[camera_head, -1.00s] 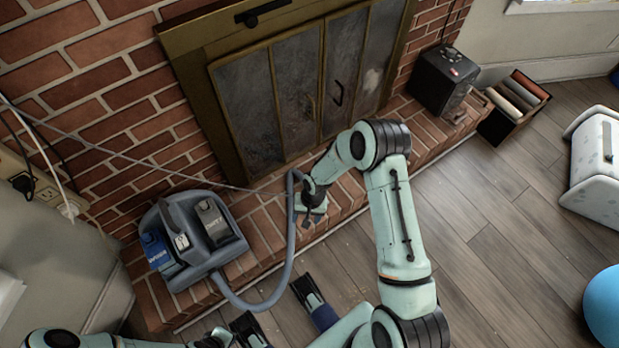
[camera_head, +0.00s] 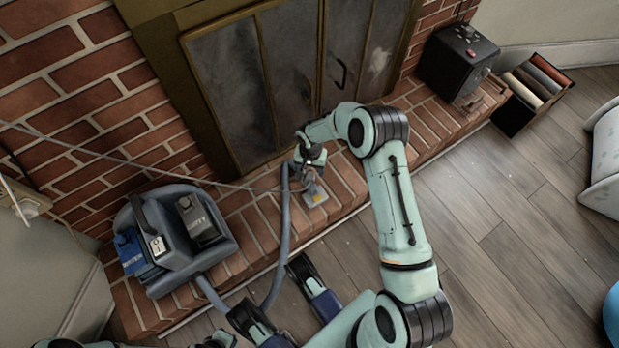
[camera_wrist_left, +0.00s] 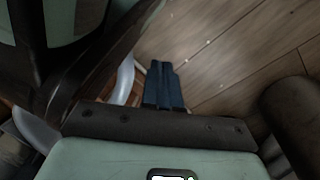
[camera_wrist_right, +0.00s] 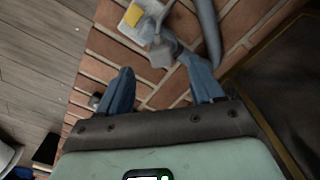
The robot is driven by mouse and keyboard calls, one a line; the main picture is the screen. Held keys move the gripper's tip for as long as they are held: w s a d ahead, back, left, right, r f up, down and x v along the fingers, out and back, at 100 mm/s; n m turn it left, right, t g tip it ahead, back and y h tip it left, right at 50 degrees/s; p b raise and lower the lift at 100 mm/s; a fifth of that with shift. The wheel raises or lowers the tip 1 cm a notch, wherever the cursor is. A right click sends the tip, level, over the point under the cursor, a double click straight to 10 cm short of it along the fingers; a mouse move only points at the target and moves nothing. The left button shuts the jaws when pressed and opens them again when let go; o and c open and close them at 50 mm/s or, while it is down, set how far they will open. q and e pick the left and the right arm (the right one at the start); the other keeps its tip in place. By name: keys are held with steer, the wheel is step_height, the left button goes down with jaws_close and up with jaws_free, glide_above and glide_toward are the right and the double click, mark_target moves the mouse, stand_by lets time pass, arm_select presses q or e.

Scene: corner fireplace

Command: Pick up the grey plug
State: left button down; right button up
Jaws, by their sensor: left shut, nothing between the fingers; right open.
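The grey plug (camera_wrist_right: 158,50) shows in the right wrist view, just beyond my right fingertips, beside a pale block with a yellow patch (camera_wrist_right: 143,18). My right gripper (camera_wrist_right: 157,64) is open, with one blue finger on either side below the plug; the plug is not gripped. In the head view my right gripper (camera_head: 312,160) is over the brick hearth, close to the yellow-patched block; the plug is hard to make out there. My left gripper (camera_wrist_left: 163,68) is shut and empty above the wooden floor in the left wrist view.
A blue-grey vacuum (camera_head: 172,245) sits on the hearth at left, its hose (camera_head: 284,225) passing beside my right gripper. A thin cord (camera_head: 120,160) crosses from the left. A black box-like unit (camera_head: 458,62) and a crate of rolls (camera_head: 532,92) stand at right.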

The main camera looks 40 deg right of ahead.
mark_target(310, 175)
steer(key=shift+w+d+f+b, duration=0.1)
steer(key=shift+f+b, duration=0.5)
steer(key=shift+f, duration=1)
steer(key=shift+w+f+b, duration=0.1)
steer(key=shift+f+b, duration=0.5)
steer(key=shift+f, duration=1)
arm_select(q)
steer(key=shift+g, duration=0.9)
steer(key=s, duration=0.1)
steer(key=s+f, duration=0.1)
steer(key=s, duration=0.1)
steer(key=s+f, duration=0.1)
steer(key=s, duration=0.1)
steer(key=shift+a+f, duration=0.25)
arm_select(e)
steer(key=c, duration=1.1)
arm_select(q)
steer(key=shift+w, duration=0.1)
arm_select(e)
steer(key=shift+r, duration=0.15)
steer(key=shift+c, duration=0.2)
